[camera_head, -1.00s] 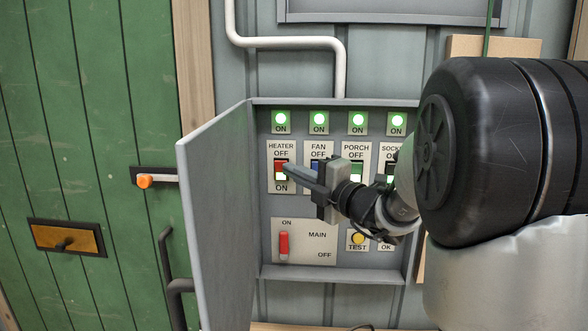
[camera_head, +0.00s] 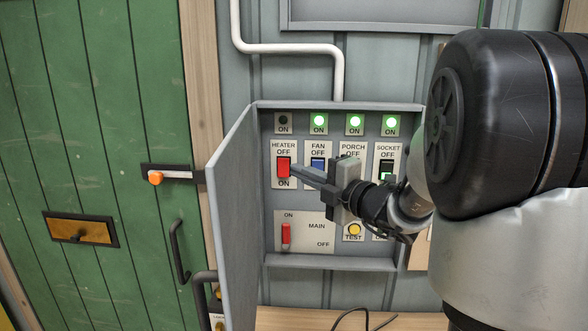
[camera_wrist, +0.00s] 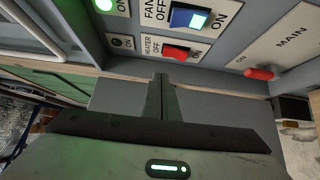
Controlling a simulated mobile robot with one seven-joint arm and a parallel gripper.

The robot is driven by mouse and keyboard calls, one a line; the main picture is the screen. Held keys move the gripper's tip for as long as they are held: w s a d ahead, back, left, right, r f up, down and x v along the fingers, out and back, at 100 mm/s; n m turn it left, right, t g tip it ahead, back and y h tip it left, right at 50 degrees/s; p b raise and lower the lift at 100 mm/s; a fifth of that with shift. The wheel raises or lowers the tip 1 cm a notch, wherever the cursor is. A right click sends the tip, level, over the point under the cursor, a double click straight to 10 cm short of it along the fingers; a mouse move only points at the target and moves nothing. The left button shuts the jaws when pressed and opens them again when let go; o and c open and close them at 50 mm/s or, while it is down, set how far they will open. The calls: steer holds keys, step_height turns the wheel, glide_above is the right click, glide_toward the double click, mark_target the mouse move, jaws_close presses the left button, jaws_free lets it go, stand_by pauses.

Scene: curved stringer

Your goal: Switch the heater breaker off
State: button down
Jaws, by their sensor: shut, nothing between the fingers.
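The heater breaker (camera_head: 283,167) is a red rocker on a white plate marked OFF above and ON below. Its red face shows with no lit green part, and the heater lamp (camera_head: 283,123) above it is dark. The breaker also shows in the wrist view (camera_wrist: 175,52), just beyond my fingertips. My gripper (camera_head: 294,170) is shut and empty, its tips close to the right side of the heater rocker. I cannot tell whether they touch it. In the wrist view my closed fingers (camera_wrist: 162,78) point at the panel beside the heater plate.
The fan breaker (camera_head: 318,165) is blue, and its lamp (camera_head: 319,123) is lit, as are the porch and socket lamps. My gripper partly covers the porch breaker. A red main lever (camera_head: 286,236) sits below. The open box door (camera_head: 235,215) stands close on the left.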

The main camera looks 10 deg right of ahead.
steer(key=v, duration=0.7)
steer(key=shift+w+d, duration=0.15)
steer(key=shift+d, duration=0.15)
steer(key=shift+a+r, duration=0.1)
steer(key=shift+r, duration=0.05)
